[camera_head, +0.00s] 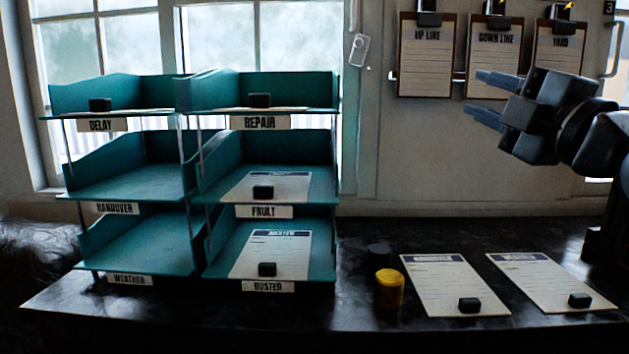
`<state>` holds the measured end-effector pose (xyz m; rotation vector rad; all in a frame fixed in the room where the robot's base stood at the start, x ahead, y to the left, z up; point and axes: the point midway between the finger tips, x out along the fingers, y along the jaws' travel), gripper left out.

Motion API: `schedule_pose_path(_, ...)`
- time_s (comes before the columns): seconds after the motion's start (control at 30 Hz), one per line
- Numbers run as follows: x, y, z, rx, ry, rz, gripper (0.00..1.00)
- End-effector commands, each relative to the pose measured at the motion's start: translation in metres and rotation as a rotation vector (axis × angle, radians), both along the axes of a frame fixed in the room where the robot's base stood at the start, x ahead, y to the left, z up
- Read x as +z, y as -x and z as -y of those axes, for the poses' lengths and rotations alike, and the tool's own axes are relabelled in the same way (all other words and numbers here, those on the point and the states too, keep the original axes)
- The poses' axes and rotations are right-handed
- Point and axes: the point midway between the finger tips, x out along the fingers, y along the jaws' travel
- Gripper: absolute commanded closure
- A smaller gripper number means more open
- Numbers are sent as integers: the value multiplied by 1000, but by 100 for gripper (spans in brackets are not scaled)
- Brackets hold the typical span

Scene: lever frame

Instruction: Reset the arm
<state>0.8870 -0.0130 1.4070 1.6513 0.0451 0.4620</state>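My gripper (474,92) is raised at the upper right, pointing left. Its two blue fingers are spread apart with nothing between them. My dark arm comes in from the right edge of the picture.
A teal tray rack (130,185) with labelled shelves stands at left; some hold sheets and black blocks. A yellow cylinder (389,290), a dark cylinder (379,256) and two sheets (450,280) (535,275) with black blocks lie right. Clipboards (426,65) hang behind.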

Motion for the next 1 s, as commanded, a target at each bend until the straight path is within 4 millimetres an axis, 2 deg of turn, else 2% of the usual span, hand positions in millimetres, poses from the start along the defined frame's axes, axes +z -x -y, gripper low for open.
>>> schedule_pose_path(0.03, -23, 2, -1, 8, -74, -27, 63)
schedule_pose_path(0.27, -109, 19, -3, 14, -382, -118, 63)
schedule_pose_path(0.47, -183, 48, -8, 1, -621, -197, 63)
schedule_pose_path(0.6, -232, 77, -12, -20, -769, -250, 63)
schedule_pose_path(0.77, -284, 118, -17, -51, -921, -309, 63)
schedule_pose_path(1.0, -349, 191, -23, -107, -1108, -393, 63)
